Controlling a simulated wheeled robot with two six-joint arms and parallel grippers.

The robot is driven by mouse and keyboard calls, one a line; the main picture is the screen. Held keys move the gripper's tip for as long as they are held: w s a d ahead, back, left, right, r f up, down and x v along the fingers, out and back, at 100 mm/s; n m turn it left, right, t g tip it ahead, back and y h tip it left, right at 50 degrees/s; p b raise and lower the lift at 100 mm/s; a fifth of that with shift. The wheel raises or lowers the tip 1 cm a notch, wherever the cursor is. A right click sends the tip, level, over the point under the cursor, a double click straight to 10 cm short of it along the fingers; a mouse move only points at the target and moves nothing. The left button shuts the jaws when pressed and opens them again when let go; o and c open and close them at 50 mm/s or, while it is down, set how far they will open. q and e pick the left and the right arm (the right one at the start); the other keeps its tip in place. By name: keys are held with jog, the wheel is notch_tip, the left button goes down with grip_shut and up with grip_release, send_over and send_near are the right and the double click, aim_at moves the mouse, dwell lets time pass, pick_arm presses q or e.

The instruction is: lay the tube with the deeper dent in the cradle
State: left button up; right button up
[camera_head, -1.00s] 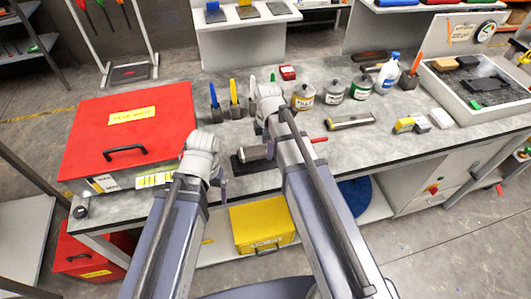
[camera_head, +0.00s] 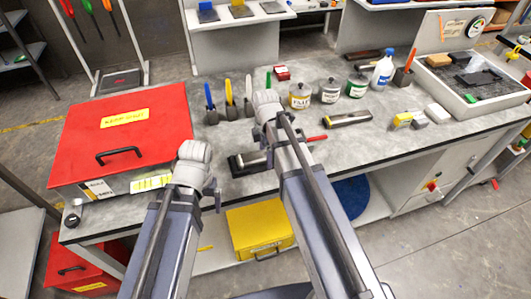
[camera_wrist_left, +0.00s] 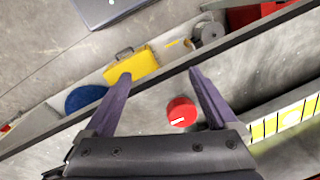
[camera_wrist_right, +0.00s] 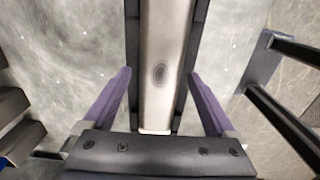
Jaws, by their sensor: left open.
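A silver tube (camera_head: 252,157) lies in a black holder (camera_head: 234,165) on the bench, partly hidden by my right arm. In the right wrist view the tube (camera_wrist_right: 164,40) shows a dark oval dent on its upper side and lies between black rails. My right gripper (camera_wrist_right: 160,74) is open above it, one finger on each side. A second silver tube (camera_head: 347,119) lies in front of the cans; no dent can be made out on it. My left gripper (camera_wrist_left: 160,74) is open and empty over the bench's front. I cannot tell which holder is the cradle.
A red case (camera_head: 125,125) fills the bench's left end. A round red object (camera_wrist_left: 181,112) lies below my left gripper. Several labelled cans (camera_head: 330,92), a white bottle (camera_head: 384,72) and a grey tray (camera_head: 470,100) stand right. A yellow box (camera_head: 260,228) is under the bench.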

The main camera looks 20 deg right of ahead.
jog(key=shift+r, duration=0.1)
notch_tip(320, 180, up, 12)
jog(key=p, duration=1.2)
dwell(0.9)
